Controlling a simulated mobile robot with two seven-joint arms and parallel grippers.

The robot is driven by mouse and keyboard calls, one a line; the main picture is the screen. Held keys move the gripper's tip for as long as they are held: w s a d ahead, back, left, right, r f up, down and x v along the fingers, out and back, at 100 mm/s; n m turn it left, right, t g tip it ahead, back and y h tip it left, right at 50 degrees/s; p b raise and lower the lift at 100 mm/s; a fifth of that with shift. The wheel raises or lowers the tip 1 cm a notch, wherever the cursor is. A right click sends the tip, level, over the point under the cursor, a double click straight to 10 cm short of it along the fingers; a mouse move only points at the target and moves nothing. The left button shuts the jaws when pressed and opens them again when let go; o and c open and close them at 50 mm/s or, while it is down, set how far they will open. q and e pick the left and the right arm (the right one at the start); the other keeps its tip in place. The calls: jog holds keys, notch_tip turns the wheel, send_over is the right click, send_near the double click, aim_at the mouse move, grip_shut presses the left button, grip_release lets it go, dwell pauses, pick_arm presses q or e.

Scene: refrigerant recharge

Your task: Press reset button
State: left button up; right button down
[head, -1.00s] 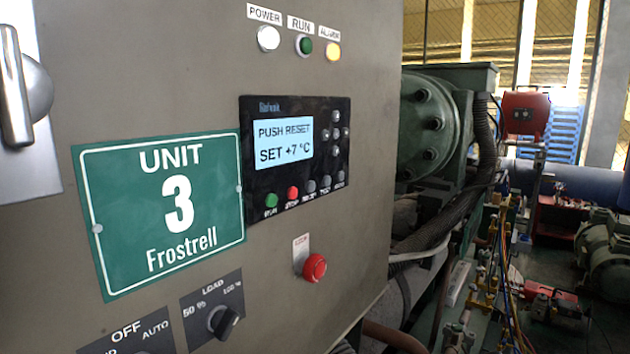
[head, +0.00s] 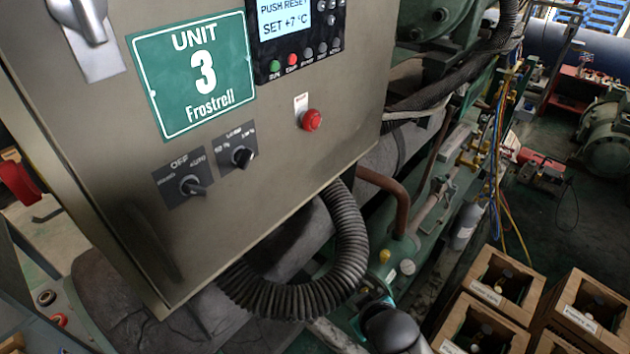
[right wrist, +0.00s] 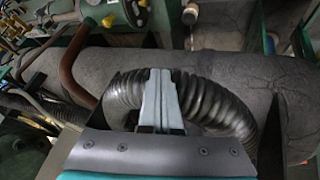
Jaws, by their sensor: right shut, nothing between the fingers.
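The control panel (head: 283,30) is on the grey cabinet in the head view, partly cut off at the top. Its display (head: 283,18) reads "PUSH RESET" and "SET +7 °C". Below it is a row of small buttons: a green one, a red one, then grey ones. The third, a grey button (head: 307,53), seems to be labelled reset, but the lettering is blurred. In the right wrist view my right gripper (right wrist: 161,78) is shut and empty, in front of a black corrugated hose (right wrist: 222,105). The panel is not in that view. My left gripper is not in view.
A red mushroom button (head: 312,120) sits below the panel. Two rotary switches (head: 192,186) and a "UNIT 3 Frostrell" sign (head: 215,105) are to the left. The corrugated hose (head: 345,245) loops under the cabinet. Wooden crates (head: 500,285) stand at the lower right.

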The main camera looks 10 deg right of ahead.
aim_at(308, 53)
jog(key=w+r+n+t+p, duration=0.1)
jog(key=w+r+t, duration=0.3)
jog(key=r, duration=0.8)
jog(key=w+r+n+t+p, duration=0.1)
jog(key=w+r+t, duration=0.1)
jog(key=w+r, duration=0.65)
notch_tip(308, 53, up, 24)
jog(key=s+n+t+h+p, duration=0.1)
jog(key=s+t+h+p, duration=0.1)
jog(key=t, duration=0.3)
jog(key=shift+s+d+n, duration=0.25)
jog(key=shift+d+n, duration=0.15)
jog(key=shift+w+a+f, duration=0.1)
jog(key=shift+f, duration=0.05)
jog(key=w+a+b, duration=0.1)
jog(key=w+a, duration=0.4)
jog(key=w, duration=0.1)
jog(key=shift+w+a, duration=0.15)
jog(key=shift+w, duration=0.25)
jog(key=shift+w+a, duration=0.25)
jog(key=shift+w, duration=0.1)
